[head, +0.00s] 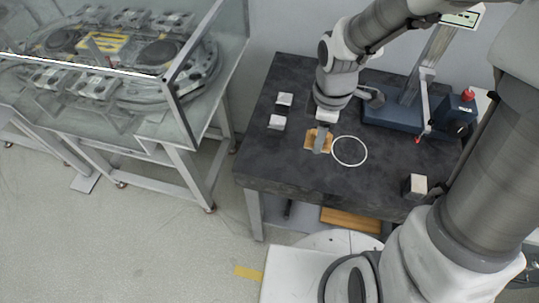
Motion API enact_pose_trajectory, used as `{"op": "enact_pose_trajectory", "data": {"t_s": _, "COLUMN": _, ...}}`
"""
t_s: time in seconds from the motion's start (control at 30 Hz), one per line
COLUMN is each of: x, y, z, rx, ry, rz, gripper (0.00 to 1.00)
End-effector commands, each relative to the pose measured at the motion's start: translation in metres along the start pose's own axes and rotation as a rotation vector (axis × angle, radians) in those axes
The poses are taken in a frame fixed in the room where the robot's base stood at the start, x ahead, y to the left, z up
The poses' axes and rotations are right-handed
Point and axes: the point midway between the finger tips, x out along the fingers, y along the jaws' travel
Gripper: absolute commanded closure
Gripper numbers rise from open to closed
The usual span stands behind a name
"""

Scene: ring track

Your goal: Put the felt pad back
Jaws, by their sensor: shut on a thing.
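A tan, flat, squarish piece, which I take to be the felt pad (309,141), shows at my gripper over the dark table. My gripper (320,146) points down at it and is shut on it. The grey fingers cover the middle of the pad. Whether the pad touches the tabletop or hangs just above it, I cannot tell. A white ring outline (335,153) lies on the table just right of the pad, and the area inside it looks bare.
Two small white blocks (284,99) (277,122) sit left of my gripper. Another pale-topped block (418,184) is near the right front edge. A blue-based bench device (390,118) with a red knob stands at the back right. A glass-walled ring track table (125,60) stands left.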

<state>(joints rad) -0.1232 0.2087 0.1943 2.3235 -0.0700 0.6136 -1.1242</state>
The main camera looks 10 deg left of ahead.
Motion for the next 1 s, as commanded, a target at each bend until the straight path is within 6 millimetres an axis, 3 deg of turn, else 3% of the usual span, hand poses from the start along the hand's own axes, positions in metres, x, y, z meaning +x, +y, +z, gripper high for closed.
{"op": "enact_pose_trajectory", "data": {"t_s": 0.3, "x": 0.042, "y": -0.011, "z": -0.067, "rx": -0.006, "ry": -0.001, "rz": -0.004, "gripper": 0.98}}
{"op": "enact_pose_trajectory", "data": {"t_s": 0.5, "x": 0.058, "y": -0.015, "z": -0.095, "rx": -0.002, "ry": -0.001, "rz": -0.002, "gripper": 0.98}}
{"op": "enact_pose_trajectory", "data": {"t_s": 0.67, "x": 0.065, "y": -0.015, "z": -0.102, "rx": 0.001, "ry": 0.000, "rz": -0.001, "gripper": 0.98}}
{"op": "enact_pose_trajectory", "data": {"t_s": 1.0, "x": 0.102, "y": -0.015, "z": -0.102, "rx": 0.002, "ry": 0.000, "rz": -0.001, "gripper": 0.98}}
